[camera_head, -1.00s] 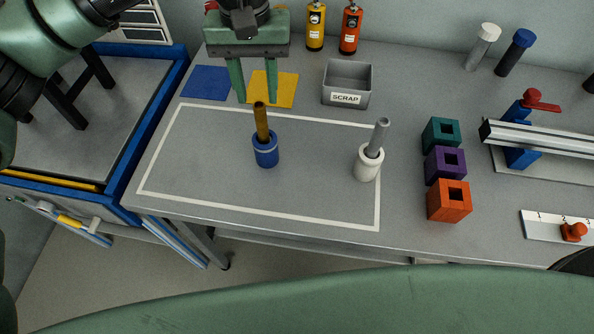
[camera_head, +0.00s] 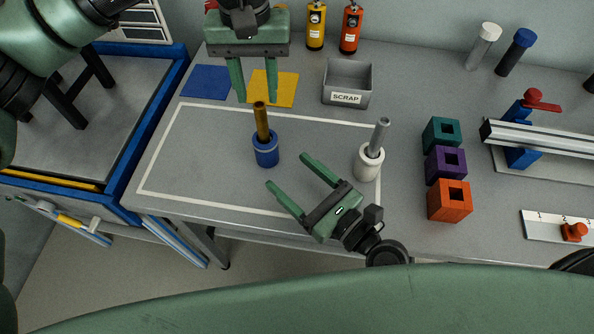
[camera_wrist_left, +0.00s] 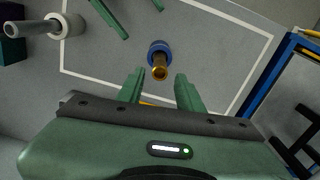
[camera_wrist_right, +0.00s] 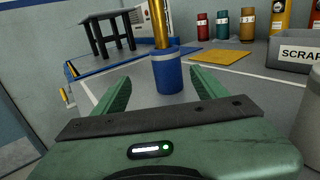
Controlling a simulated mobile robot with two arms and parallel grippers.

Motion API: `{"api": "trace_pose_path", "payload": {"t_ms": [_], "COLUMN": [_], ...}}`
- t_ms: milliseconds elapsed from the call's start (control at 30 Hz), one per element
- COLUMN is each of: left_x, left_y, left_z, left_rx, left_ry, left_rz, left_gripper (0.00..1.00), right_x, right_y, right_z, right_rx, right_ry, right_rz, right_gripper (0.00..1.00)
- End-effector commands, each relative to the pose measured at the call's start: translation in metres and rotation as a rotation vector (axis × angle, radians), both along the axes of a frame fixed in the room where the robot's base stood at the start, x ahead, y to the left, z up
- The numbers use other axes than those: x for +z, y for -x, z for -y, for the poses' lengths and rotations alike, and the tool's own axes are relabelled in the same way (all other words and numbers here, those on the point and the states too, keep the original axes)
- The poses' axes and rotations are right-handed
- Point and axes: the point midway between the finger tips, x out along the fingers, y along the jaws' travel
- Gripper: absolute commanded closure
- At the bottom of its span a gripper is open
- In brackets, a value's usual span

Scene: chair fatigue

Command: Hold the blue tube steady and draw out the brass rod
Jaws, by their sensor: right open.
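The blue tube (camera_head: 265,151) stands upright on the bench inside a white outline, with the brass rod (camera_head: 261,122) sticking up out of it. My left gripper (camera_head: 254,98) is open and empty above and behind the rod; its wrist view shows the rod's top (camera_wrist_left: 160,72) just beyond the spread fingers. My right gripper (camera_head: 291,170) is open at the front right of the tube, low, its fingers aimed at it. In the right wrist view the tube (camera_wrist_right: 167,73) appears beyond and between the fingertips, apart from them.
A white tube (camera_head: 367,164) with a grey rod stands to the right, close to my right gripper. Behind are a grey scrap bin (camera_head: 347,84) and a yellow mat (camera_head: 284,88). Teal, purple and orange blocks (camera_head: 449,202) stand farther right. The outline's left part is clear.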

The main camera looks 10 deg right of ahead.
Motion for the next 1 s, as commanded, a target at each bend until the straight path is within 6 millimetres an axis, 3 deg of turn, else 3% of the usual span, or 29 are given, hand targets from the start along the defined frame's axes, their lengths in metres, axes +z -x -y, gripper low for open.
{"api": "trace_pose_path", "payload": {"t_ms": [167, 600, 1000], "left_x": [0.0, 0.0, 0.0], "left_y": [0.0, 0.0, 0.0], "left_z": [0.0, 0.0, 0.0], "left_rx": [0.0, 0.0, 0.0], "left_ry": [0.0, 0.0, 0.0], "left_rz": [0.0, 0.0, 0.0], "left_gripper": [0.64, 0.64, 0.64], "right_x": [0.0, 0.0, -0.001], "right_y": [-0.015, -0.063, -0.072], "right_z": [0.002, -0.031, -0.038], "right_rx": [-0.028, -0.026, -0.023], "right_ry": [-0.005, -0.005, -0.002], "right_rz": [0.006, 0.004, 0.003], "right_gripper": [0.28, 0.28, 0.28]}}
